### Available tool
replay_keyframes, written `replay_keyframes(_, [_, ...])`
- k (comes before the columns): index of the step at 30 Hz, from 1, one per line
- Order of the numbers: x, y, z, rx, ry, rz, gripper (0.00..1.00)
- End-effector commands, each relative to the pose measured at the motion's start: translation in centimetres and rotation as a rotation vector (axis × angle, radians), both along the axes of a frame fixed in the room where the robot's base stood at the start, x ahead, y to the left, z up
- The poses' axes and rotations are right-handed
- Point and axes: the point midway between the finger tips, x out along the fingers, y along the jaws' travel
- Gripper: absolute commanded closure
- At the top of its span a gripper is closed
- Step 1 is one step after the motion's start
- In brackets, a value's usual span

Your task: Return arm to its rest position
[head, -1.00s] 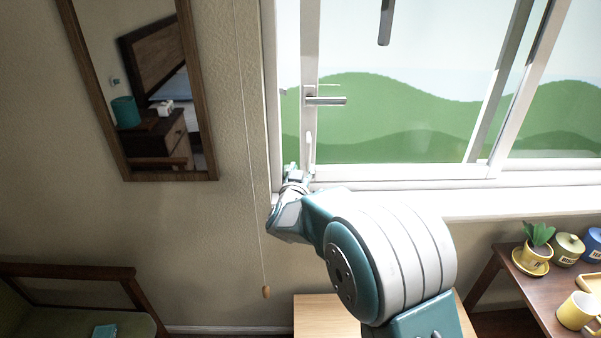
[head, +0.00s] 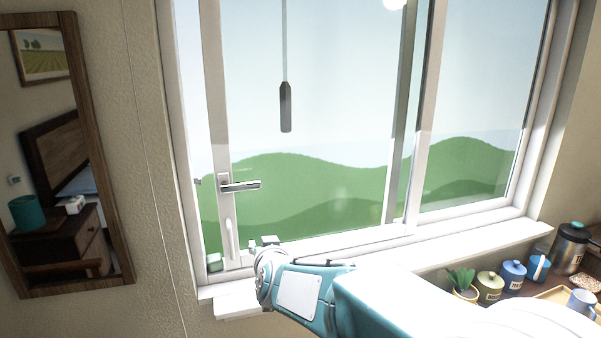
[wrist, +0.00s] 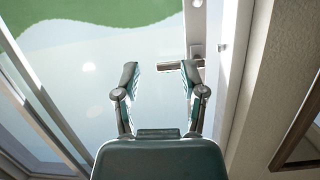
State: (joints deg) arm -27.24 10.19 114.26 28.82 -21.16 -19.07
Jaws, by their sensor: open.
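My gripper (wrist: 162,85) is open and empty in the wrist view, its two fingers apart in front of the window glass. The window's lever handle (wrist: 182,65) shows past the fingertips, partly hidden by them. In the head view my gripper (head: 258,245) is small and low at the window's left side, by the bottom of the frame, with its fingers hard to make out. The lever handle (head: 240,186) is above it, lying level, and nothing grips it. My teal and white arm reaches in from the lower right.
The window (head: 300,120) has a sill (head: 470,243) below it. A mirror (head: 118,215) hangs on the left wall and a thin cord (head: 160,200) hangs beside it. A plant (head: 461,281), canisters (head: 512,274) and a mug (head: 582,302) stand at the lower right.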

Motion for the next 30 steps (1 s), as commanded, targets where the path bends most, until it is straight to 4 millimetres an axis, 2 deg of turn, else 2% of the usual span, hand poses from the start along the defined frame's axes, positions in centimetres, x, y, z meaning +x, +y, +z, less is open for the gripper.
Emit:
replay_keyframes(1, [-1.1,-1.7,1.0,-0.003,0.03,0.006,0.46])
replay_keyframes(3, [-2.8,-3.7,1.6,-0.012,0.082,0.019,0.46])
replay_keyframes(8, [-7.3,-8.4,2.2,-0.041,0.211,0.028,0.46])
replay_keyframes(14, [-14.3,-14.1,1.6,-0.09,0.383,-0.001,0.46])
replay_keyframes(21, [-23.9,-20.4,-0.6,-0.151,0.604,-0.099,0.46])
replay_keyframes(24, [-27.6,-22.5,-1.7,-0.171,0.688,-0.153,0.46])
replay_keyframes(27, [-30.3,-23.8,-2.6,-0.184,0.75,-0.195,0.46])
replay_keyframes(30, [-31.6,-24.4,-3.0,-0.191,0.784,-0.217,0.46])
